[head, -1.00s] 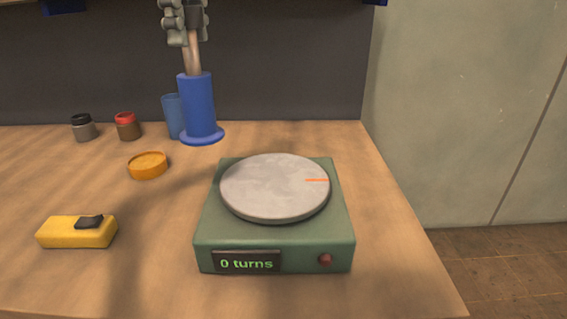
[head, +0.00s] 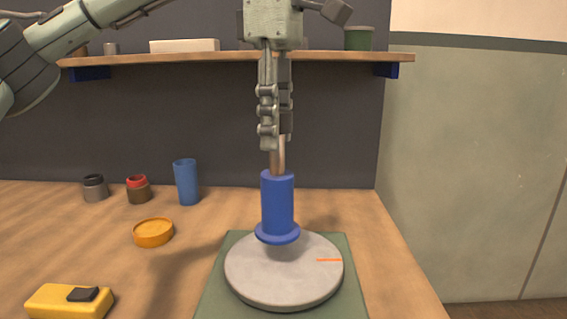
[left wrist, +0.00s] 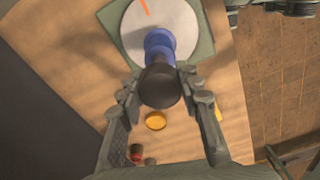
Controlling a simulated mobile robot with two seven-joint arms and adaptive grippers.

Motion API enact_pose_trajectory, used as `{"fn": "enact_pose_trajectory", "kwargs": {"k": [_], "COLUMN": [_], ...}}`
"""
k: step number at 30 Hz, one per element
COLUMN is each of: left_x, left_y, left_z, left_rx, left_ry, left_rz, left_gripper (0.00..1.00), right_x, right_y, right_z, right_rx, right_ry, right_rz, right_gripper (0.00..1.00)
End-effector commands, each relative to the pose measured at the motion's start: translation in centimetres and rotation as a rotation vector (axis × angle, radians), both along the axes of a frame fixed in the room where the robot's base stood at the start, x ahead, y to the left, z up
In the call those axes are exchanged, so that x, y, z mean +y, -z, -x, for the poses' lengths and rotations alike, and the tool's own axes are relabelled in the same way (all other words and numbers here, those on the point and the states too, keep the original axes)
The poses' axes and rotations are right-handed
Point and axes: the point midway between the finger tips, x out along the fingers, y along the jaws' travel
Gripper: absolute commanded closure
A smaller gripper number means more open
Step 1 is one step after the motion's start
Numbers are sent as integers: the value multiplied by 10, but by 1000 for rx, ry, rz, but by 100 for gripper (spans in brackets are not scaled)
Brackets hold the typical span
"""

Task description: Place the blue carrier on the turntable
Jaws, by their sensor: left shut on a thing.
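The blue carrier (head: 278,205) is an upright blue cylinder with a wide flange at its foot and a copper-coloured stem on top. My left gripper (head: 275,140) points down and is shut on the stem. The turntable (head: 285,275) is a pale grey disc with an orange mark on a green base. The carrier's flange overlaps the back part of the disc in the head view; I cannot tell whether it touches. The left wrist view shows the carrier (left wrist: 160,42) in front of the disc (left wrist: 185,20), between my left fingers (left wrist: 162,95).
A blue cup (head: 186,182), a red-lidded jar (head: 138,190), a grey jar (head: 95,188), an orange lid (head: 153,232) and a yellow box (head: 68,302) stand left of the turntable. A shelf (head: 330,57) crosses the back wall. The bench right of the turntable is clear.

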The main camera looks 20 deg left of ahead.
Motion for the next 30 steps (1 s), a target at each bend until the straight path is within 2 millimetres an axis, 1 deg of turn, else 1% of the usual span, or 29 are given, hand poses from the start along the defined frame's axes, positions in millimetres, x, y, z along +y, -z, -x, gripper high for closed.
{"fn": "enact_pose_trajectory", "kwargs": {"k": [1,3,7,12,15,27,28,30], "left_x": [-5,-9,-11,-10,-10,-10,-10,-10], "left_y": [4,5,10,32,43,49,49,49], "left_z": [0,1,1,1,1,1,1,1], "left_rx": [-1,-2,-2,-1,-3,-3,-1,-1], "left_ry": [2,0,-1,-3,-3,-3,-3,-3], "left_rz": [1,1,2,2,2,3,2,2], "left_gripper": [100,100,100,100,100,100,63,54], "right_x": [1,2,2,3,3,3,4,4], "right_y": [-3,-8,-12,-22,-20,-20,-23,-25], "right_z": [-1,-4,-6,-11,-10,-11,-11,-13], "right_rx": [-2,-7,-9,-19,-16,-16,-18,-21], "right_ry": [4,7,10,14,15,14,14,13], "right_rz": [-3,-6,-8,-10,-10,-9,-9,-9], "right_gripper": [60,60,60,60,60,60,60,60]}}
